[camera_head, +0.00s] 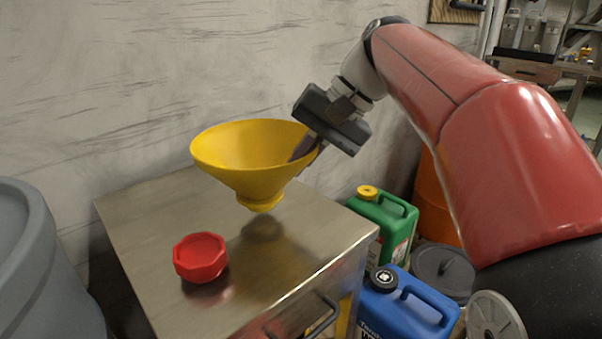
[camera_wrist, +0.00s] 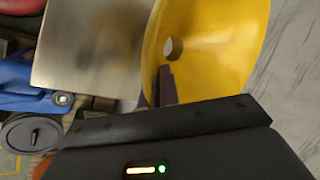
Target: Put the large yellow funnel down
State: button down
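The large yellow funnel (camera_head: 250,160) is upright, its wide mouth up, above the metal cabinet top (camera_head: 150,215). A dark shadow or reflection lies on the top below its spout, and the funnel appears a little above the surface. My gripper (camera_head: 305,148) is at the funnel's right rim, with a dark finger inside the mouth; it looks shut on the rim. The outer finger is mostly hidden. In the wrist view the funnel (camera_wrist: 215,50) fills the upper right, with my gripper (camera_wrist: 163,88) at its rim.
A red octagonal cap (camera_head: 200,257) sits on the cabinet top at front left. A grey barrel (camera_head: 40,270) stands at left. Green (camera_head: 383,222) and blue (camera_head: 405,305) jerrycans stand low to the right. The wall is close behind. The cabinet top's left and front right are bare.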

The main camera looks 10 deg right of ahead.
jog(key=shift+f, duration=0.8)
jog(key=shift+f, duration=0.2)
jog(key=c, duration=1.6)
grip_release()
jog(key=shift+c, duration=0.2)
jog(key=shift+d+r, duration=0.15)
jog(key=shift+r, duration=0.3)
jog(key=p+v, duration=0.3)
jog(key=v, duration=0.8)
jog(key=shift+d, duration=0.2)
jog(key=shift+r, duration=0.15)
